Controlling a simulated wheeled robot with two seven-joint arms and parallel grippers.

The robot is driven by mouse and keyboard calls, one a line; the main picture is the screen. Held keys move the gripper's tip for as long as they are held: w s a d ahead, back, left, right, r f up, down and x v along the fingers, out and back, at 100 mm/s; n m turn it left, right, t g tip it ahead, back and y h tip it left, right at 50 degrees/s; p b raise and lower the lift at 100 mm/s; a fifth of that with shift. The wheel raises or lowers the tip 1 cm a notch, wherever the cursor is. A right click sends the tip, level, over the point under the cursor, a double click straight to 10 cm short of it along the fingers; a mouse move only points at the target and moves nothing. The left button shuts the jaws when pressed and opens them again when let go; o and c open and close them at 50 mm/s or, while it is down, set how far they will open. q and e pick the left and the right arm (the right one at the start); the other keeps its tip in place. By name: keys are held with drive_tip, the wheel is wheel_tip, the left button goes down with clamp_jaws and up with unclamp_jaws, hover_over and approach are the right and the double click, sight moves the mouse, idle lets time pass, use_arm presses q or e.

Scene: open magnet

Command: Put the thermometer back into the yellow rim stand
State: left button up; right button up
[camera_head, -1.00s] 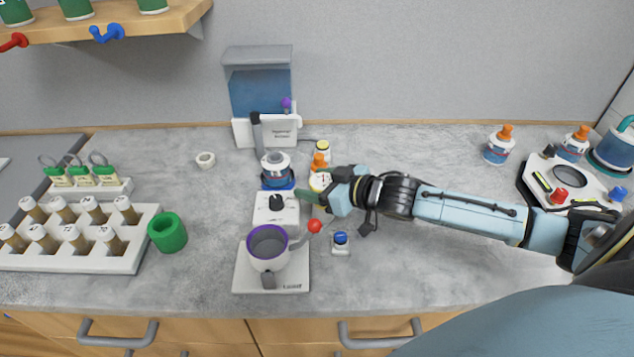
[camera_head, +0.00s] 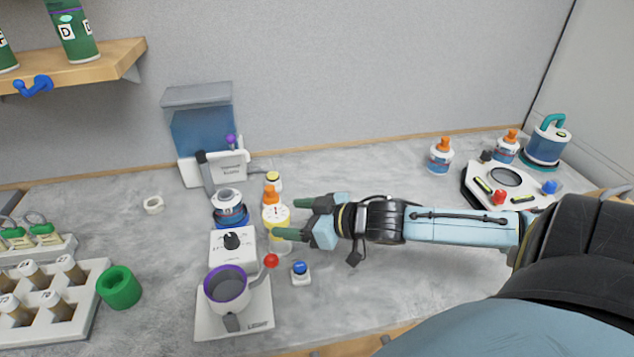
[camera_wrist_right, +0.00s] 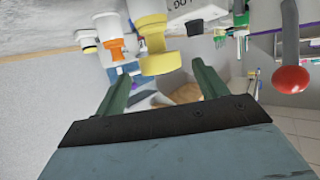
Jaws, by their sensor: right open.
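The red ball also shows at the right of the right wrist view (camera_wrist_right: 290,78). My left gripper is not in view.
The pot stands on a white device with a black knob (camera_head: 233,242). A small blue-topped button (camera_head: 300,268) lies in front of my gripper. Orange-capped bottles and a yellow-topped bottle (camera_head: 273,180) stand behind. The right front counter is clear.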

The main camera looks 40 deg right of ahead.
drive_tip(key=shift+p+v, duration=0.6)
drive_tip(key=shift+v, duration=2.05)
drive_tip(key=shift+s, duration=0.1)
